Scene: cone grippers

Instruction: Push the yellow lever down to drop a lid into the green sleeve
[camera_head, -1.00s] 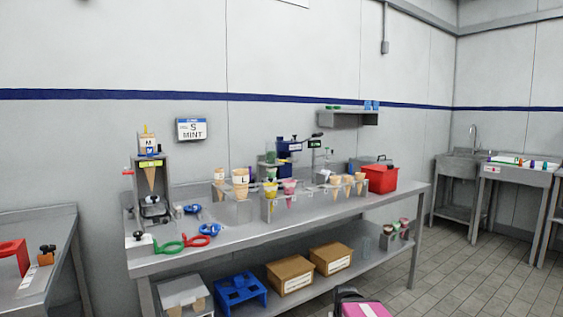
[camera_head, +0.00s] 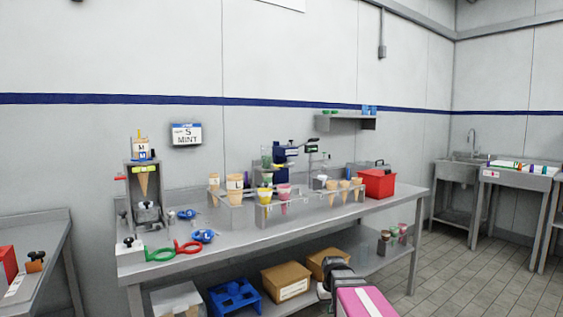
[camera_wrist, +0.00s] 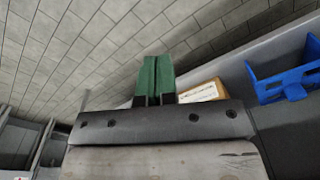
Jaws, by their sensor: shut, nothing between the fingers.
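My gripper (camera_wrist: 155,80) is shut and empty, its two green fingers pressed together in the wrist view. In the head view my dark wrist (camera_head: 338,272) is low in front of the table, well away from the tabletop devices. A small yellow upright piece (camera_head: 140,134) tops the box above the cone stand at the far left; I cannot tell whether it is the lever. A small green part (camera_head: 266,161) shows beside the blue device (camera_head: 284,155) at the back middle of the table; it may be the green sleeve. The lid cannot be made out.
The steel table (camera_head: 228,246) carries cone racks (camera_head: 240,215), a red box (camera_head: 377,183) and green and red rings (camera_head: 160,254). Brown boxes (camera_head: 285,281) and a blue holder (camera_head: 237,297) are on its lower shelf. Free floor (camera_head: 470,270) lies to the right.

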